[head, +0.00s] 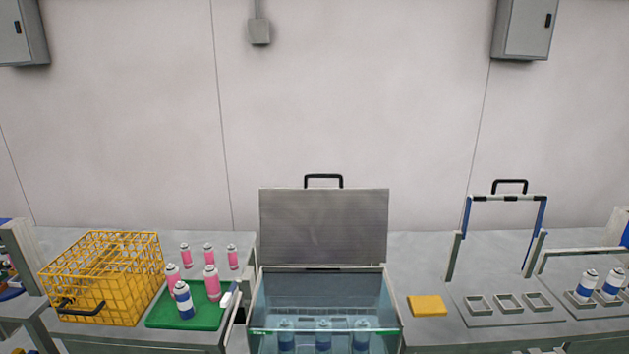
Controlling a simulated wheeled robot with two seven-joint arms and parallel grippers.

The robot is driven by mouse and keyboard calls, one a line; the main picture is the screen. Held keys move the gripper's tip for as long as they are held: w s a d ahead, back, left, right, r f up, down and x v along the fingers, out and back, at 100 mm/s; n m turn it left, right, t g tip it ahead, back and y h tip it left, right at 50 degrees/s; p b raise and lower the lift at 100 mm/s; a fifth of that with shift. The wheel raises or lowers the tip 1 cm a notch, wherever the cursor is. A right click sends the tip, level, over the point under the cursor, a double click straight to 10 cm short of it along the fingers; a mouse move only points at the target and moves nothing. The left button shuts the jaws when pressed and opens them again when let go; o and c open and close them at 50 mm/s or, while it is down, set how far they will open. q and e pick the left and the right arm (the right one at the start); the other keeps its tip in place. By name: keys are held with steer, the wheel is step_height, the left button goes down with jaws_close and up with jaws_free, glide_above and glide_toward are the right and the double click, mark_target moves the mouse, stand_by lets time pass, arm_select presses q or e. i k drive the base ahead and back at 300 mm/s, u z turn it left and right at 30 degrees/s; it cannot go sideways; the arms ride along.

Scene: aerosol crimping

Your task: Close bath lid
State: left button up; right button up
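The bath (262,310) is a clear-walled tank at the bottom middle of the head view, with water and several blue-and-white cans (323,335) standing inside. Its grey lid (323,226) stands open and upright at the back edge of the tank. A black handle (323,177) sits on the lid's top edge. Neither of my grippers shows in the head view.
A yellow wire crate (105,275) and a green mat (200,316) with cans are on the left. A yellow sponge-like block (427,305) lies right of the bath. A blue-and-grey frame (506,199) with a black handle stands further right, near small grey trays (508,303).

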mark_target(305, 225)
steer(key=z, duration=2.05)
steer(key=i, duration=1.2)
steer(key=u, duration=3.7)
